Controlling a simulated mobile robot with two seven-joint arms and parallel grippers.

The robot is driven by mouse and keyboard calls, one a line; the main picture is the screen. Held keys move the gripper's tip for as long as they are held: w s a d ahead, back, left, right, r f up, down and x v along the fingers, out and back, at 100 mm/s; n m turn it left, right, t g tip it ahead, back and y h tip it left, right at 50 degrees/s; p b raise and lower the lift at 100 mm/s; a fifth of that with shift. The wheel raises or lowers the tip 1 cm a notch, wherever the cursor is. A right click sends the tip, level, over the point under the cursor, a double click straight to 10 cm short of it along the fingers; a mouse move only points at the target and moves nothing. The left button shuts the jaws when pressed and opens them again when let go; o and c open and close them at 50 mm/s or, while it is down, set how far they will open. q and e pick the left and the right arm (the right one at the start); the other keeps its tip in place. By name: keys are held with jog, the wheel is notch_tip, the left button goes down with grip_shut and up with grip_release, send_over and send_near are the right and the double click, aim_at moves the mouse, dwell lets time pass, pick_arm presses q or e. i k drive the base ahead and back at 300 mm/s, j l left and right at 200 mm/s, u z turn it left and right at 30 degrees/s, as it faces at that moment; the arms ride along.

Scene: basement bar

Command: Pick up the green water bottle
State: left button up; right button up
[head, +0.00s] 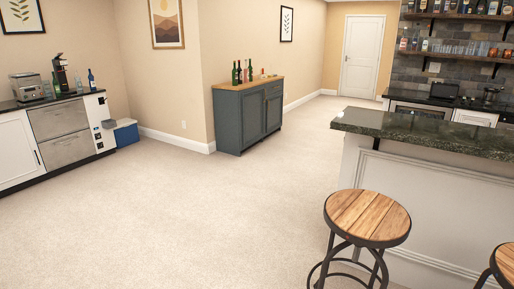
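Several dark green bottles (240,73) stand upright close together on the wooden top of a grey-blue cabinet (242,123), across the room near the wall corner. They are small in view, and I cannot tell whether one of them is a green water bottle. A small greenish item (56,83) stands by the appliances on the left counter, too small to make out. Neither of my grippers is in view.
The left counter (65,97) holds appliances and a dark blue bottle (91,80). A blue-and-white cooler (126,132) stands beside it. A bar (425,132) and wooden stools (367,215) stand at the right. Open carpet (190,215) lies before the cabinet.

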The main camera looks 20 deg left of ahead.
aim_at(57, 88)
jog(key=i+j+u, duration=0.25)
jog(key=j+u, duration=0.2)
jog(key=i+j+u, duration=0.3)
jog(key=j+u, duration=0.2)
jog(key=i+j+u, duration=0.35)
jog(key=i+u, duration=0.65)
jog(key=i, duration=3.45)
jog(key=i+j, duration=0.1)
jog(key=i, duration=0.7)
jog(key=i+j+z, duration=0.1)
jog(key=i, duration=0.75)
jog(key=i+j+z, duration=0.2)
jog(key=i, duration=0.25)
jog(key=i+j+z, duration=0.2)
jog(key=i, duration=0.2)
jog(key=l, duration=0.1)
